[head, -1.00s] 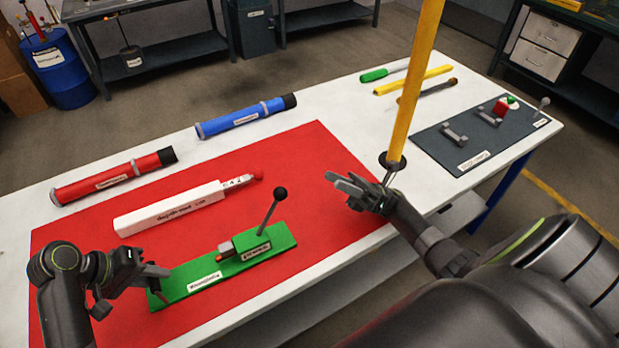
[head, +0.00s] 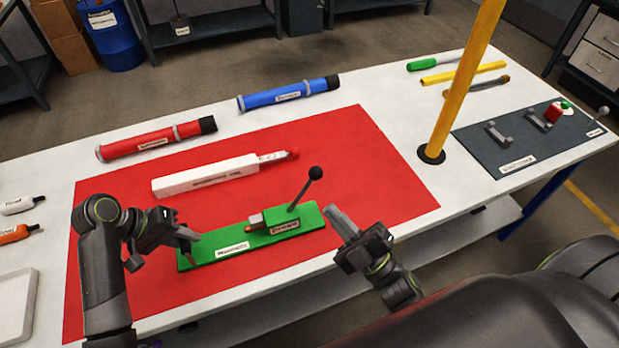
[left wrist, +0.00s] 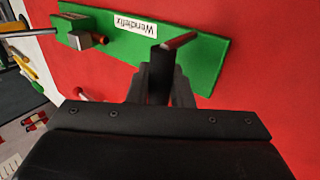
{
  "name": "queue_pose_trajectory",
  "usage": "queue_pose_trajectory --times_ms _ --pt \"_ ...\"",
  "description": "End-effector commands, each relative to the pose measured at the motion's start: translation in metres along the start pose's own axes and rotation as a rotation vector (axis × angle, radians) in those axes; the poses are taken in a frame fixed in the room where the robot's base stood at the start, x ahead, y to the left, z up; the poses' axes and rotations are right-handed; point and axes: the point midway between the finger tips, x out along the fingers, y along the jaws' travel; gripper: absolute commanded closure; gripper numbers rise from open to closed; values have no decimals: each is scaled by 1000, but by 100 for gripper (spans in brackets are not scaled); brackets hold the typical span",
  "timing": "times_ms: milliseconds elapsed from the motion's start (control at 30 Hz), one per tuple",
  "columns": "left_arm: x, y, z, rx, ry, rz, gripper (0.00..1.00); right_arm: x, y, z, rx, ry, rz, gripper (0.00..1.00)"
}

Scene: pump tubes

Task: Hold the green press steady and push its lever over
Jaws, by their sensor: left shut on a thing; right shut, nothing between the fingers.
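The green press (head: 208,251) lies flat on the red mat. Its lever (head: 302,196), a thin rod with a black knob (head: 315,173), stands near the press's right end and leans up to the right. My left gripper (head: 188,242) is shut on the press base at its left end. In the left wrist view, the fingers (left wrist: 166,62) are at the edge of the green base (left wrist: 200,45), next to its white label. My right gripper (head: 341,222) is shut and empty, just right of the press's right end, with its fingertips lower in the picture than the knob.
A white block (head: 205,181) lies behind the press on the red mat (head: 400,190). Red (head: 155,141) and blue (head: 288,94) tubes lie further back. A yellow pole (head: 465,80) stands right of the mat, near a dark board (head: 520,145) with fixtures. The mat between the lever and the pole is clear.

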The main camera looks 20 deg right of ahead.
Motion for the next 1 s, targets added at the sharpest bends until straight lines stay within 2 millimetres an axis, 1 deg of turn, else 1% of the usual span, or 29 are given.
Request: queue_pose_trajectory --times_ms 33,167,333,433,567,933,1000 --pt "0 0 0 1 1 0 100 0 1 -5 39 -35 3 100" --pt "0 0 0 1 1 0 100 0 4 -12 120 -107 8 100" --pt "0 0 0 1 1 0 100 1 7 -14 168 -154 15 100" --pt "0 0 0 1 1 0 100 8 8 -14 174 -157 17 100" --pt "0 0 0 1 1 0 100 27 8 -11 174 -155 20 100" --pt "0 0 0 1 1 0 100 102 8 1 173 -154 18 100" --pt "0 0 0 1 1 0 100 96 5 8 175 -158 11 100"
